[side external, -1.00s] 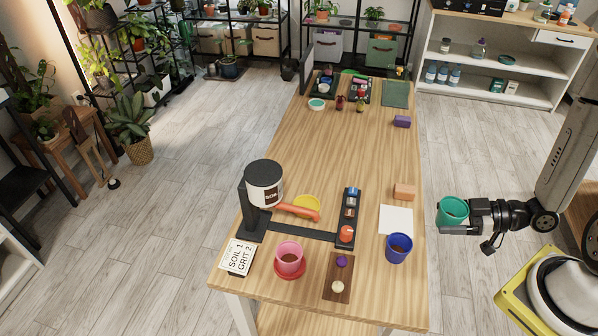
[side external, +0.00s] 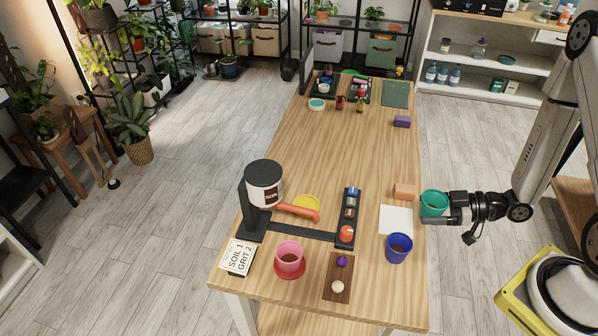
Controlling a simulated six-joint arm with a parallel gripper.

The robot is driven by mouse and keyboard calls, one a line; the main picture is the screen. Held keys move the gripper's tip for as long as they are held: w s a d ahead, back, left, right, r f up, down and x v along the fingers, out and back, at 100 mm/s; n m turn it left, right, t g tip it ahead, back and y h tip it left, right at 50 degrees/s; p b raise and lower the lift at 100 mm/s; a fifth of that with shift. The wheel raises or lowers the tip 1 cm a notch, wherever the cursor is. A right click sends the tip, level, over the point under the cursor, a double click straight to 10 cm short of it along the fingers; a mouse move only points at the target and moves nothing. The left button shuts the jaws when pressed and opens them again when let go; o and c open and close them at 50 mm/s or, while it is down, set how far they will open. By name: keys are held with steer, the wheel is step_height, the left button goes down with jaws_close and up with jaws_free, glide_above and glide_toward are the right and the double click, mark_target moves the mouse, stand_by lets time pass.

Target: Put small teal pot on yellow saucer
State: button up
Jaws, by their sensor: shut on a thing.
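The small teal pot (side external: 433,204) is upright in my gripper (side external: 436,217), at the right edge of the table. My gripper is shut on it, and the pot appears held up near the edge, beside the orange block. The yellow saucer (side external: 307,203) lies on the table left of the middle, behind the orange handle of the soil dispenser, which hides part of its front. The saucer looks empty where it shows. The pot is well to the right of the saucer.
The soil dispenser (side external: 264,184) stands left, its orange handle (side external: 297,212) beside the saucer. A pink pot (side external: 289,258) stands in front. The table's middle is clear.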

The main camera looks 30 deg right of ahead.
glide_above(395, 218)
steer(key=s, duration=0.2)
step_height(395, 218, down, 5)
steer(key=shift+a+f, duration=0.1)
steer(key=shift+w+f, duration=0.75)
steer(key=shift+f, duration=0.15)
steer(key=shift+w+f, duration=0.25)
steer(key=shift+f, duration=1.4)
steer(key=shift+f, duration=0.15)
steer(key=o, duration=1.1)
steer(key=shift+v, duration=4)
